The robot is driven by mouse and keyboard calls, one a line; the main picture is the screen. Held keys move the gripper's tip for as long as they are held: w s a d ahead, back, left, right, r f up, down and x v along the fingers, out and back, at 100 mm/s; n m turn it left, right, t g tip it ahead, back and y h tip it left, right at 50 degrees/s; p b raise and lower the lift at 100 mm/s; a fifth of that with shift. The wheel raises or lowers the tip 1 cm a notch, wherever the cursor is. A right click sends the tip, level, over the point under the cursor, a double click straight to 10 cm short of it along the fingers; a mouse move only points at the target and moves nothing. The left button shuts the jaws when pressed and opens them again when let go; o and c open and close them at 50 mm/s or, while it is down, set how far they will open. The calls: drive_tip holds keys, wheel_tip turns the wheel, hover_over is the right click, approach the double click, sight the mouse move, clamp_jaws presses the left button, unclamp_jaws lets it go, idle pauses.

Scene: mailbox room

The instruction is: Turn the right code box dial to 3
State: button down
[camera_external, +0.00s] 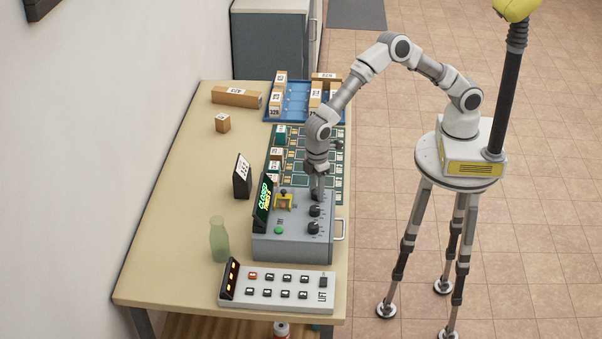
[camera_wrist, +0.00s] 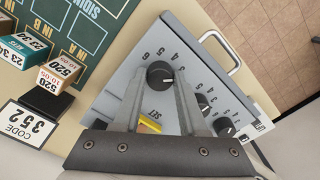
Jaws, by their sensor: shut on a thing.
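The grey code box (camera_external: 290,245) sits on the table's right side and carries a row of black dials. The middle dial (camera_external: 315,211) and near dial (camera_external: 313,228) are free. The box's green display (camera_external: 264,199) appears to read "CLOSED TRIES 3".
A code card (camera_wrist: 28,128) reads 352. A keypad panel (camera_external: 275,285), a green bottle (camera_external: 219,240) and a blue tray (camera_external: 290,112) with boxes share the table. A green sorting board (camera_external: 338,185) lies beyond the code box. A handle (camera_external: 339,230) sticks out at the box's right.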

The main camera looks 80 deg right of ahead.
sight(316, 191)
drive_tip(key=shift+n, duration=0.4)
drive_tip(key=shift+c, duration=2.3)
unclamp_jaws()
drive_tip(key=shift+r, duration=0.15)
wheel_tip(316, 191, up, 17)
drive_tip(key=shift+r, duration=0.15)
